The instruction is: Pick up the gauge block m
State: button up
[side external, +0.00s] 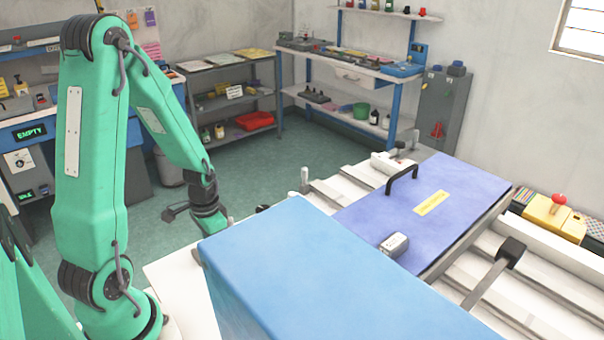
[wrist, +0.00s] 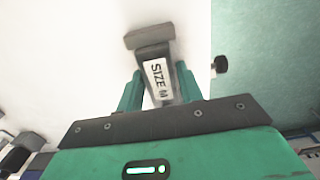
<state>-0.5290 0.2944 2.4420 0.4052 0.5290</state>
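In the wrist view a dark grey, T-shaped gauge block (wrist: 153,52) carries a white label reading "SIZE M". It lies over a white surface, its wide head away from my palm. My gripper (wrist: 160,75) has one green finger on each side of its narrower body, very near its sides. A light gap shows beside the left finger lower down; contact at the tips is unclear. In the side view my gripper (side external: 212,218) points down behind the blue box, which hides its fingertips and the block.
The large blue box (side external: 290,250) stands close in front of my gripper. Right of it lies a purple board (side external: 400,225) with a black handle. In the wrist view the white surface (wrist: 75,65) ends at right by a dark knob (wrist: 220,64), with green floor beyond.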

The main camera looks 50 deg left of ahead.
grip_shut()
jog(key=shift+r, duration=0.15)
jog(key=shift+r, duration=1.05)
jog(key=shift+w+r, duration=0.1)
jog(key=shift+r, duration=0.75)
jog(key=d+r, duration=0.7)
jog(key=d, duration=0.4)
jog(key=shift+d, duration=0.35)
